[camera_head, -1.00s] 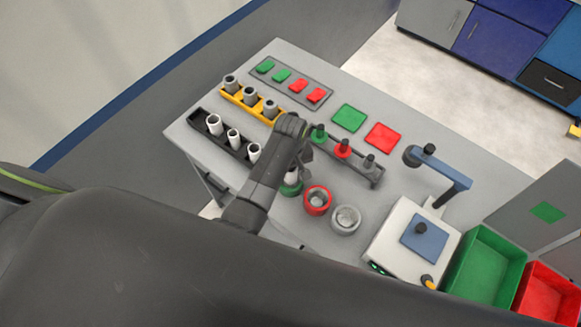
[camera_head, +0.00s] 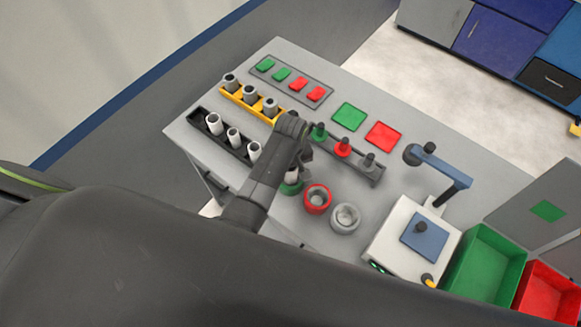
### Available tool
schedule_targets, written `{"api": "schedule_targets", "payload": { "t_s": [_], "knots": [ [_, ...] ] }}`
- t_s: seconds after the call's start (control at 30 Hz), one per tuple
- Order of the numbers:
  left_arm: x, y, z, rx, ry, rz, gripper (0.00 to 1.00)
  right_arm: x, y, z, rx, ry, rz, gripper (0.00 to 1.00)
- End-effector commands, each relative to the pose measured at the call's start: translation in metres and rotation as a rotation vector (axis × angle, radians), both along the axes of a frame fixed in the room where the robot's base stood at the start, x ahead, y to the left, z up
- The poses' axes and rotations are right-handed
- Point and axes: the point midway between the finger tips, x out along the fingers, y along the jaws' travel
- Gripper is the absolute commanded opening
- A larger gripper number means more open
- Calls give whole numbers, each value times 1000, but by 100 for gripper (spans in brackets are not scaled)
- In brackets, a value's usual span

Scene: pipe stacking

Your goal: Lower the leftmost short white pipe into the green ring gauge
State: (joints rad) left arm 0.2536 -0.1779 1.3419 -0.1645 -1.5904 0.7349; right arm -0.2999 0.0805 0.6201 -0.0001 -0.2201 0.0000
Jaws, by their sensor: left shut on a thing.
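My left gripper (camera_head: 300,163) is over the green ring gauge (camera_head: 290,188), its fingers mostly hidden by my arm. It is shut on a short white pipe (camera_head: 292,177), of which only a small pale part shows between the gripper and the ring. How deep the pipe sits in the ring cannot be told. Other white pipes stand in the black rack (camera_head: 197,116): one (camera_head: 213,123) at the left, one (camera_head: 233,135) in the middle and one (camera_head: 254,150) at the right. The rack's left end is bare. My right gripper is not in view.
A red ring gauge (camera_head: 317,198) and a grey ring (camera_head: 345,218) stand right of the green one. A grey holder (camera_head: 376,180) with knobbed plugs lies close behind. A yellow rack (camera_head: 235,97) holds grey pipes. A white device (camera_head: 386,240) stands further right.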

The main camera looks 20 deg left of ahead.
Motion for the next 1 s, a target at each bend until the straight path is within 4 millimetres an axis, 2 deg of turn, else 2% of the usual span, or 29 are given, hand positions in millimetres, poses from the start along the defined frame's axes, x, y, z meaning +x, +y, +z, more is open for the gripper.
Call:
{"api": "schedule_targets", "payload": {
  "t_s": [0.57, 0.6, 0.77, 1.0],
  "knots": [
    [0, 0, -5, 1, 1, 0, 13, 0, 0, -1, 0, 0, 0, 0],
    [0, 0, -5, 1, 1, 0, 39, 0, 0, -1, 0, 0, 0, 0],
    [0, 0, -5, 1, 1, 0, 60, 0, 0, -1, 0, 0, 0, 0],
    [0, 0, -5, 0, 1, 0, 61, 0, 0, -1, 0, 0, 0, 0]
  ]
}}
